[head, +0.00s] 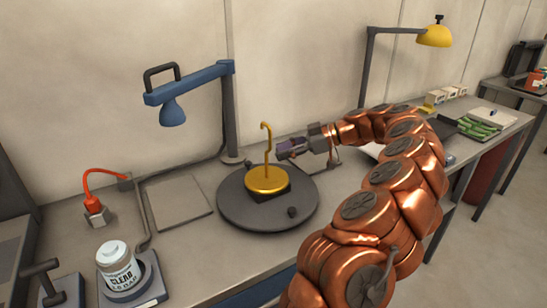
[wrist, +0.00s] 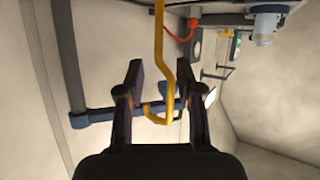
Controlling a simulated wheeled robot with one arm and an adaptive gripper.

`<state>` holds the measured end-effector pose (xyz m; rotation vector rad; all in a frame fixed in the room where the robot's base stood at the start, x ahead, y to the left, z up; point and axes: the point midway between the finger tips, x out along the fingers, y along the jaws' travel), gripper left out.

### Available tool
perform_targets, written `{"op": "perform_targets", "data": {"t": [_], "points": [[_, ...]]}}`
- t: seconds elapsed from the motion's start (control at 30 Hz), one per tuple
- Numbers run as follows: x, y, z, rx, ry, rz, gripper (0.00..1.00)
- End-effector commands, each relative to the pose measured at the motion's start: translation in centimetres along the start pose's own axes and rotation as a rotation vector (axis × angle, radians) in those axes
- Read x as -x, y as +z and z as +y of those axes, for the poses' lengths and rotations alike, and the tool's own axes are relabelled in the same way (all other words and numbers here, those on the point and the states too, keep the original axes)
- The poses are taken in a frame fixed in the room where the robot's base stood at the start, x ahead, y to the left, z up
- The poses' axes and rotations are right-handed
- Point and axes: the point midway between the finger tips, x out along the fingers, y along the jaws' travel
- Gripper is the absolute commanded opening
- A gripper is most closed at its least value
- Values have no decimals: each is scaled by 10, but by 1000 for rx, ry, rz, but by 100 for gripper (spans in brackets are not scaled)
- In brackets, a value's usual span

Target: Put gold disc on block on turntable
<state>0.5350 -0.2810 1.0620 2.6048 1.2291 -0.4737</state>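The gold disc (head: 262,181), with an upright gold rod ending in a hook, sits on the dark block (head: 283,193). The block is on the round grey turntable (head: 230,208). My gripper (head: 283,149) is just right of the rod, above the disc. In the wrist view my gripper (wrist: 163,75) is open, its two dark fingers apart. The gold rod and hook (wrist: 158,45) show in the gap between them, touching neither finger visibly. The disc itself is not clear in the wrist view, and the block is partly hidden under the disc.
A blue lamp (head: 190,85) stands behind the turntable. A small dark knob (head: 292,212) is on the turntable's front edge. A white jar (head: 117,265) and an orange-corded device (head: 96,212) are left. A flat grey plate (head: 177,203) lies beside the turntable.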

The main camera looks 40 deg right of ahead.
Motion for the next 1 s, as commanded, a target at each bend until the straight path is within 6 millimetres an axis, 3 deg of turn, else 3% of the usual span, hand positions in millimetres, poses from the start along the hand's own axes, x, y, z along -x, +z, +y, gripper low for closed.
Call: {"op": "perform_targets", "data": {"t": [0.5, 1.0], "points": [[54, 1, 1, -1, 5, 0, 36], [64, 0, 0, -1, 0, 0, 36]]}}
